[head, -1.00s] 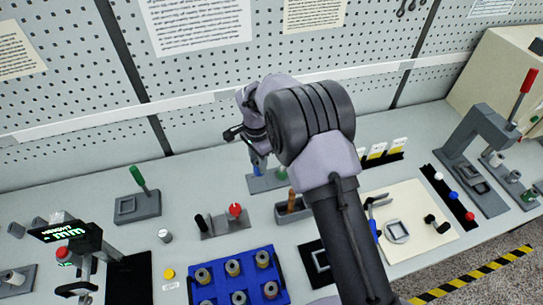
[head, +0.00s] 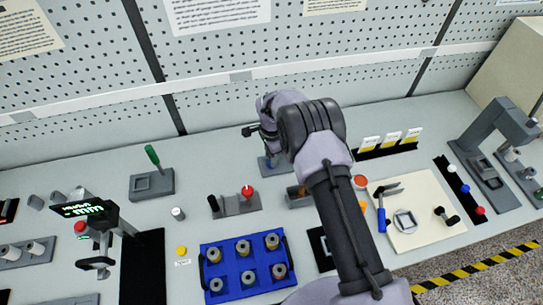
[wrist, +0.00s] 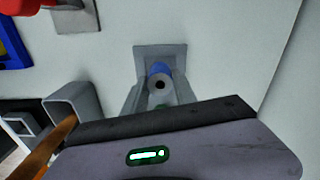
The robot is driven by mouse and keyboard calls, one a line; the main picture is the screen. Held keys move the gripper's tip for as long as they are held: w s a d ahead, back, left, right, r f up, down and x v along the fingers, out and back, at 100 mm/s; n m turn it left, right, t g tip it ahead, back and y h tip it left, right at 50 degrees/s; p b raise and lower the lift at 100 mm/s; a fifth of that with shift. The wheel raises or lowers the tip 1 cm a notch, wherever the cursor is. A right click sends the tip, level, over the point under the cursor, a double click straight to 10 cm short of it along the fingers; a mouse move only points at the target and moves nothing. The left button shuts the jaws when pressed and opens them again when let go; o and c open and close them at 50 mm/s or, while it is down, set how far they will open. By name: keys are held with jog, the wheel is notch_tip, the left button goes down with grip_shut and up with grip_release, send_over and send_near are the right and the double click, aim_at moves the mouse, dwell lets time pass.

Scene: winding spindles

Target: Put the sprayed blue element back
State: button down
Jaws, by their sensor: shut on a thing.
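The blue element (wrist: 158,69) is a small blue cylinder with a grey end that has a dark hole. In the wrist view it sits between the grey fingers of my gripper (wrist: 158,92), which is shut on it. Behind it is a grey stand (wrist: 150,50), partly covered by the element and fingers. In the head view a bit of blue (head: 273,158) shows below my gripper, at the grey stand near the back of the bench. Whether the element touches the stand is not clear. My arm and wrist hide part of this area.
A grey holder with a red knob (head: 247,191) stands left of the stand. A blue tray with several spindles (head: 242,286) lies in front. In the wrist view an open grey box (wrist: 73,103) is at left. A cream board (head: 412,235) with tools lies right.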

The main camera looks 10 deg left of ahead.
jog(key=c, duration=1)
grip_release()
jog(key=shift+f, duration=0.1)
